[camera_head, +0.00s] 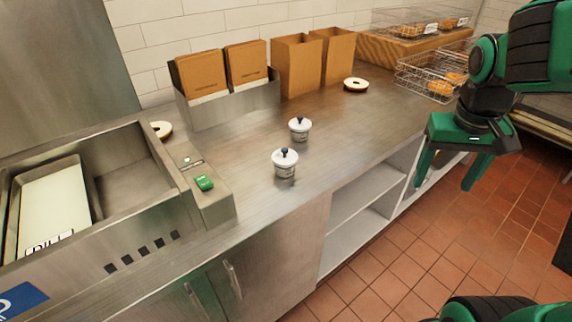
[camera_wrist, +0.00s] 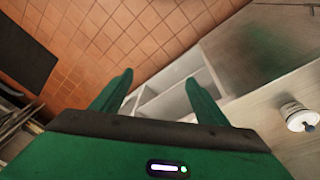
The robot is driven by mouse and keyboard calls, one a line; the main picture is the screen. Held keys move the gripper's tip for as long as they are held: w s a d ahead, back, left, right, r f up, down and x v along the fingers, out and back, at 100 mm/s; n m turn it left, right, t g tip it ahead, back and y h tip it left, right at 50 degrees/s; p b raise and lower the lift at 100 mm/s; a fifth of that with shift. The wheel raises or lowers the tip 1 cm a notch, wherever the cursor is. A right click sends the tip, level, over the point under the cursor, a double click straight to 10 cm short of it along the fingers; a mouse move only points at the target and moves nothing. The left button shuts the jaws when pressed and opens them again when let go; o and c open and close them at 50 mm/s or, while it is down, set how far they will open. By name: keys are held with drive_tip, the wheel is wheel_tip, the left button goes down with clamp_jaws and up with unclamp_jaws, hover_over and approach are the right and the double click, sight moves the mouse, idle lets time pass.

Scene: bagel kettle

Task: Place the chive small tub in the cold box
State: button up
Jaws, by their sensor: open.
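Two small white tubs with dark-knobbed lids stand upright on the steel counter, a front tub (camera_head: 285,163) and a back tub (camera_head: 299,129). Their labels are too small to read, so I cannot tell which is chive. One tub (camera_wrist: 297,116) shows at the right edge of the wrist view. The cold box (camera_head: 110,175) is the steel well at the left of the counter, with a pale tray in it marked "DILL" (camera_head: 52,195). My gripper (camera_head: 447,182) is open and empty, to the right of the tubs and over the floor side of the counter.
Paper bags (camera_head: 298,65) stand along the back wall. A bagel (camera_head: 355,84) lies on the counter and wire baskets (camera_head: 435,75) stand at right. A green switch (camera_head: 204,183) sits beside the well. The counter around the tubs is clear; open shelves (camera_head: 355,225) are below.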

drive_tip(key=w+a+r+n+t, duration=0.2)
drive_tip(key=w+a+n, duration=0.1)
drive_tip(key=w+a, duration=0.8)
drive_tip(key=n+y, duration=0.3)
drive_tip(key=n, duration=0.1)
approach(283, 156)
drive_tip(key=f, duration=0.1)
drive_tip(key=shift+t, duration=0.4)
drive_tip(key=x, duration=0.4)
drive_tip(key=shift+a+f, duration=0.1)
drive_tip(key=shift+a, duration=0.15)
drive_tip(key=shift+w+d+x, duration=0.1)
drive_tip(key=shift+d+x, duration=0.05)
drive_tip(key=shift+x, duration=0.9)
drive_tip(key=shift+w+d+x, duration=0.1)
drive_tip(key=shift+d+x, duration=0.05)
drive_tip(key=shift+x, duration=0.95)
drive_tip(key=shift+w+d+x, duration=0.1)
drive_tip(key=shift+d+x, duration=0.05)
drive_tip(key=shift+x, duration=0.9)
drive_tip(key=shift+a, duration=0.1)
drive_tip(key=shift+c, duration=0.4)
drive_tip(key=c, duration=1)
drive_tip(key=shift+c, duration=0.2)
